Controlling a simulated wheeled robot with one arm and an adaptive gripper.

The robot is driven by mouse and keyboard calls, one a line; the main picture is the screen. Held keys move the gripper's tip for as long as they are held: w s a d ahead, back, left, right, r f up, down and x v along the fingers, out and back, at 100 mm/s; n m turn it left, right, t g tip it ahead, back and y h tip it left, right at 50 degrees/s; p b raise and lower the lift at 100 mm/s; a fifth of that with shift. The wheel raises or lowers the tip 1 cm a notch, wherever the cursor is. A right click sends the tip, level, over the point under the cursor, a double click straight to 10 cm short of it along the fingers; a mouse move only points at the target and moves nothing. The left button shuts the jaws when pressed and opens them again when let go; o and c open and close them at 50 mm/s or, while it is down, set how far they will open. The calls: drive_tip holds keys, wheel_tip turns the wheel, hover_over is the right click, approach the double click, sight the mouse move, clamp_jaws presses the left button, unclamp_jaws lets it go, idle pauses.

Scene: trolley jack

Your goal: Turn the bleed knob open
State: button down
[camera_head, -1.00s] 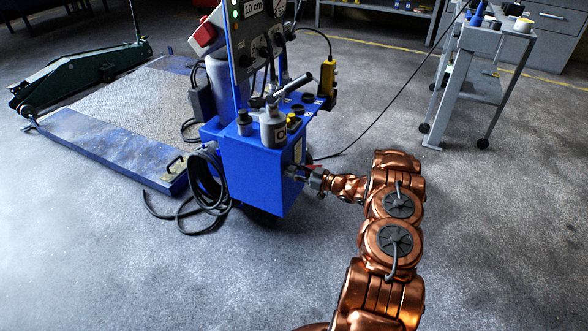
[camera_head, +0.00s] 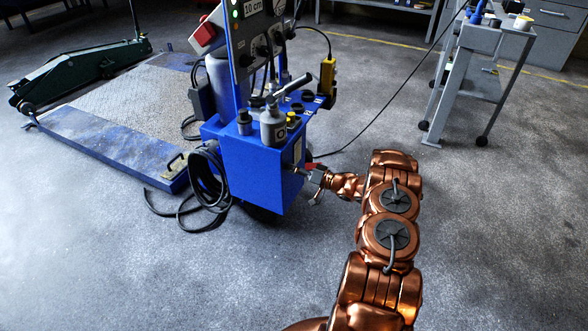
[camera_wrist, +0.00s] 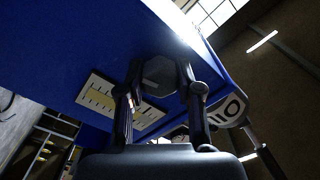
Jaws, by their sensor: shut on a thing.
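The blue machine cabinet (camera_head: 255,172) stands mid-scene. My gripper (camera_head: 303,173) is at its right side face, at the end of my copper arm. In the wrist view my gripper (camera_wrist: 162,84) has its two dark fingers on either side of a dark, roundish knob (camera_wrist: 160,75) on the blue face, and it is shut on it. The knob's turn angle cannot be told. In the head view the knob is mostly hidden by the gripper. A white and yellow label plate (camera_wrist: 98,97) is beside the knob, partly covered by a finger.
A blue platform (camera_head: 110,140) and a green trolley jack (camera_head: 75,72) are at left. A grey cart (camera_head: 478,75) is at right. The front floor is clear.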

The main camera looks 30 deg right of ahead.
drive_tip(key=shift+f+m, duration=0.1)
drive_tip(key=shift+m, duration=1.1)
drive_tip(key=c, duration=0.7)
unclamp_jaws()
drive_tip(key=shift+c, duration=0.2)
drive_tip(key=shift+s, duration=0.1)
drive_tip(key=v, duration=1.2)
